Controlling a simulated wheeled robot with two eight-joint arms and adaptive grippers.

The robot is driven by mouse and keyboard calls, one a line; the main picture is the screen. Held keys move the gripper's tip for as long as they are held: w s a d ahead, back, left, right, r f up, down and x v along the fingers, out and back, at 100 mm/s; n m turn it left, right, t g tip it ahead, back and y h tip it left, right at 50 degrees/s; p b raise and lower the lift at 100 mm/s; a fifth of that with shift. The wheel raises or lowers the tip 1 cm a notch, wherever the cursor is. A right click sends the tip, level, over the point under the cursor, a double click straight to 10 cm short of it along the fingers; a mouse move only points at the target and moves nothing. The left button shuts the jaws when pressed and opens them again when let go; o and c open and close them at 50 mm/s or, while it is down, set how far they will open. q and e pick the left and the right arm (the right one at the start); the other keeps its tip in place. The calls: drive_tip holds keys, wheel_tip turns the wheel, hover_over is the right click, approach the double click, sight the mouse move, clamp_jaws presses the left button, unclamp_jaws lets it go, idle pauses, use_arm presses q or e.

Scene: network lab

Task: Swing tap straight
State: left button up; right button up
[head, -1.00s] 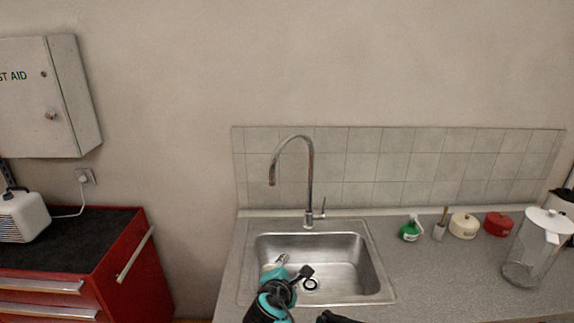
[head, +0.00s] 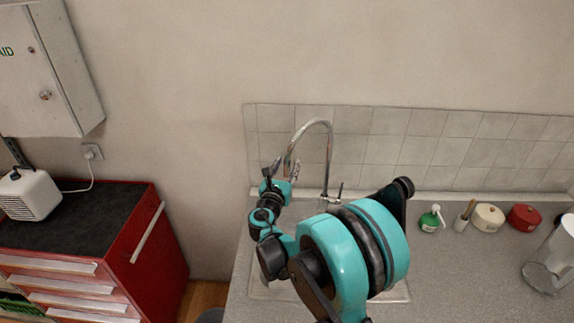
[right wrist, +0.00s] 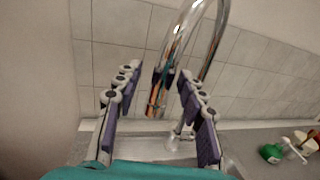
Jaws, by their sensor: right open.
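The chrome tap (head: 329,150) has a tall curved neck, and its spout points to the left in the head view. My right gripper (head: 282,170) is open at the spout's free end. In the right wrist view the tap's spout (right wrist: 160,85) hangs between the two spread fingers of the gripper (right wrist: 158,92), with gaps visible on both sides. The steel sink (head: 402,293) is mostly hidden behind my right arm. My left gripper is not in view.
The tiled wall (head: 400,145) is close behind.

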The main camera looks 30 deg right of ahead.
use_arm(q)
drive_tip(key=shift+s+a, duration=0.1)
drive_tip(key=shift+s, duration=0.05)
use_arm(e)
drive_tip(key=shift+d+r, duration=0.1)
drive_tip(key=shift+w, duration=0.1)
clamp_jaws()
